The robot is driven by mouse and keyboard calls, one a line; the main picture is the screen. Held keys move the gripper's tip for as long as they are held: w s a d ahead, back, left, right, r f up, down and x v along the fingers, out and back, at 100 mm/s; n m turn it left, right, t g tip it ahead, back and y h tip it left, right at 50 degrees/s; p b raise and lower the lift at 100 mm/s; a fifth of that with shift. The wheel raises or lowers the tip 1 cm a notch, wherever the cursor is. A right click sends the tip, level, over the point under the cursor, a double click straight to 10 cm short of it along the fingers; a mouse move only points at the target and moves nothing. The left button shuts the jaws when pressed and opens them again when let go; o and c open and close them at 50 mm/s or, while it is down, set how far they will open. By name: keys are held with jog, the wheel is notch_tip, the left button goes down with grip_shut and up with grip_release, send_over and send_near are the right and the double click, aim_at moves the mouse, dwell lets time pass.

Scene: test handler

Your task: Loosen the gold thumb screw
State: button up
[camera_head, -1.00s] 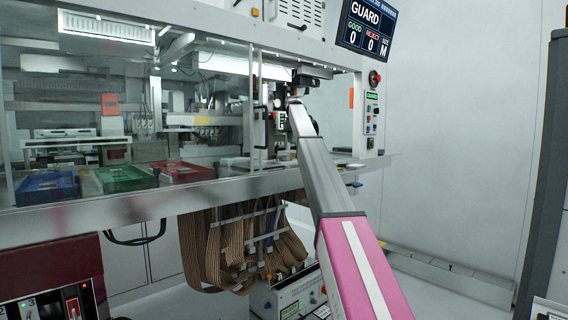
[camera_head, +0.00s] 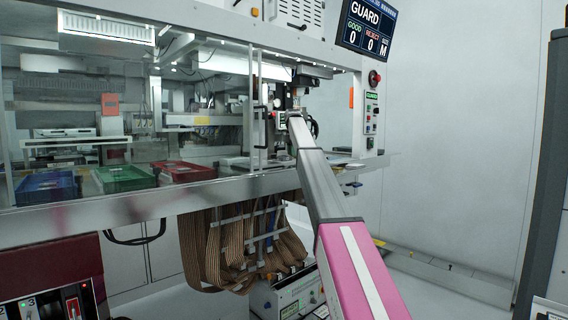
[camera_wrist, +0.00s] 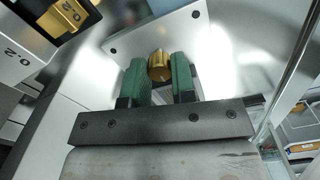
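The gold thumb screw (camera_wrist: 160,66) shows in the wrist view as a round knurled knob on a pale metal plate (camera_wrist: 185,30). My gripper (camera_wrist: 160,78) has two green fingers, one to the left and one to the right of the screw. The fingers stand apart, with a visible gap between each finger and the knob. The screw's lower part lies between or just beyond the fingertips; exact depth cannot be told. In the head view my gripper is inside the machine opening, mostly hidden by my arm, and the screw cannot be made out.
A shiny rod (camera_wrist: 292,65) runs down the right. In the head view, blue (camera_head: 45,187), green (camera_head: 124,178) and red (camera_head: 184,171) trays lie left behind the clear guard.

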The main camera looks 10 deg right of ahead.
jog(key=shift+n, duration=1.6)
jog(key=shift+n, duration=1.6)
jog(key=shift+n, duration=1.6)
jog(key=o, duration=0.5)
jog(key=shift+c, duration=0.2)
